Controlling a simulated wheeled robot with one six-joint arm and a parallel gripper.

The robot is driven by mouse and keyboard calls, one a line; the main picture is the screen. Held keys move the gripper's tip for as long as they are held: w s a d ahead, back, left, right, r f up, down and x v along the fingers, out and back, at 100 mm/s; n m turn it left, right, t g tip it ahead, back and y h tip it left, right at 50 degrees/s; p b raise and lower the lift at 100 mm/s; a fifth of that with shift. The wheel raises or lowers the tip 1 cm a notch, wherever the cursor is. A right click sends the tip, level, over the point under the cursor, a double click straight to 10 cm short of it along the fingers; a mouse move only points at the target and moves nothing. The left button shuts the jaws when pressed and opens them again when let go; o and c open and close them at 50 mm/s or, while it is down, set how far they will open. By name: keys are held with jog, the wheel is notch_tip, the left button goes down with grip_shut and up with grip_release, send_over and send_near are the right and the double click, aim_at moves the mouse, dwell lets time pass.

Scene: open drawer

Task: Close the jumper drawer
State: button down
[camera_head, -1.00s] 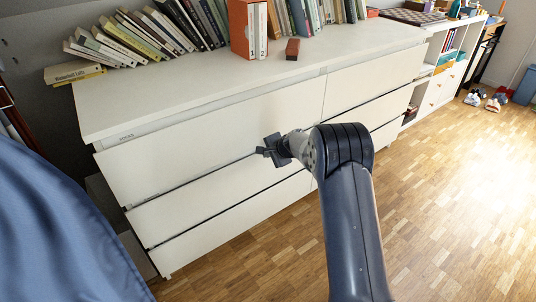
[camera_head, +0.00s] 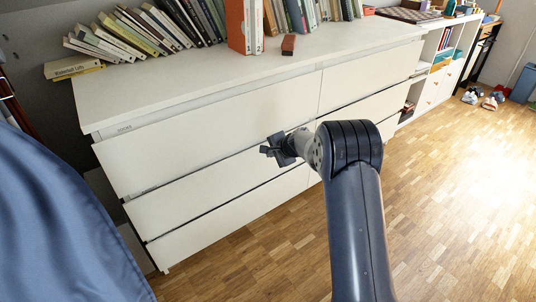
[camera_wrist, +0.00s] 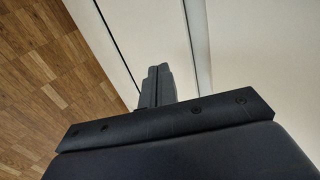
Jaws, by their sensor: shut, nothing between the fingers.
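The white dresser's upper left drawer front (camera_head: 210,128) seems to stand slightly proud of the frame, with a narrow strip showing above it. A small label on that strip is too small to read, so I cannot confirm which drawer is the jumper one. My gripper (camera_head: 276,150) is at the lower right part of this front; I cannot tell whether it touches. In the wrist view, my gripper's fingers (camera_wrist: 157,84) are together and empty, in front of pale panels with a dark gap to the left. The fingers hide a small part of the front.
Lower drawers (camera_head: 225,182) look about flush below. Books (camera_head: 150,30) and a small red-brown block (camera_head: 289,44) are on the dresser top. Blue cloth (camera_head: 55,225) fills the lower left. The parquet floor (camera_head: 460,190) is clear on the right; shoes (camera_head: 480,98) lie farther back.

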jog(key=p+v, duration=0.1)
jog(key=v, duration=0.8)
jog(key=shift+r+p, duration=0.25)
jog(key=shift+p, duration=0.15)
jog(key=shift+d, duration=0.1)
